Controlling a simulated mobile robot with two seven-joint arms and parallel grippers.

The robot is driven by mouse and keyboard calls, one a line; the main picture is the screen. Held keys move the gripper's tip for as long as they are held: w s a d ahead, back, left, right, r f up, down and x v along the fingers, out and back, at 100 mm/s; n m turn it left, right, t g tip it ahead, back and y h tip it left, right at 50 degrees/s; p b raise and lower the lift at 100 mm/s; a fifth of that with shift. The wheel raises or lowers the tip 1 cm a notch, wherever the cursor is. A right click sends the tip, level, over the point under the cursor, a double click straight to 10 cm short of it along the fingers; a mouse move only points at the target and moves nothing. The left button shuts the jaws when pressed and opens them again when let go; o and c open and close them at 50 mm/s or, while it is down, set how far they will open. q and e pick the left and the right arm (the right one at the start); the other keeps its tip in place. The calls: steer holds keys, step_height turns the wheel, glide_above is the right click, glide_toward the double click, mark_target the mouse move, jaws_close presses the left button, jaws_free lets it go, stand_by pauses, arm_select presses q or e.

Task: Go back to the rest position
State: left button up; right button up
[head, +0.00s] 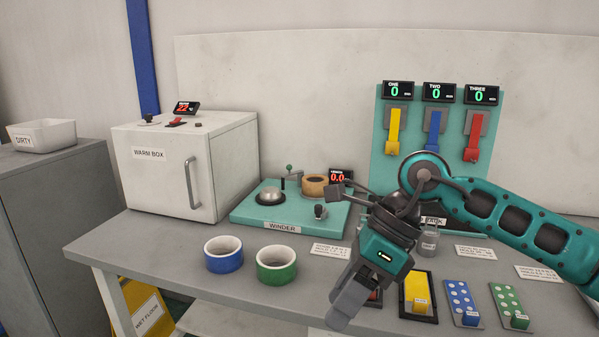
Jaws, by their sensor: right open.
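My right gripper (345,308) comes in from the right on its teal arm (505,217). It points down and left over the front of the table (180,260), with its jaws open. No object shows between the jaws, which I see mostly from the side. The winder (250,212), a teal base with a metal hub and a tan tape roll (314,185), stands behind and left of the gripper. My left gripper is out of view.
A white warm box (165,185) stands at the back left.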

steer(key=s+a+r+m+y, duration=0.2)
steer(key=a+m+y, duration=0.3)
steer(key=y, duration=0.2)
steer(key=s+a+r+m+y, duration=0.2)
steer(key=s+a+m+y, duration=0.1)
steer(key=a+m+y, duration=0.3)
steer(key=w+d+f+m+t+h+p, duration=0.15)
steer(key=d+f+m+t+h, duration=0.3)
steer(key=m, duration=0.45)
steer(key=w+d+f+m+t+h+b, duration=0.1)
steer(key=w+d+f+m+t+h, duration=0.25)
steer(key=m+t, duration=0.5)
steer(key=w+d+f+m+t+h+p, duration=0.1)
steer(key=d+f+m+t, duration=0.45)
steer(key=m, duration=0.45)
steer(key=s+d+f+m+g+h, duration=0.2)
steer(key=s+d+f+m+h, duration=0.2)
steer(key=f, duration=0.6)
steer(key=s+d+f+m+g+h, duration=0.3)
steer(key=s+d+f+m+h, duration=0.1)
steer(key=s+f, duration=0.5)
steer(key=shift+s+d+f+m+g, duration=0.3)
steer(key=shift+d+m, duration=0.35)
steer(key=shift+m, duration=0.3)
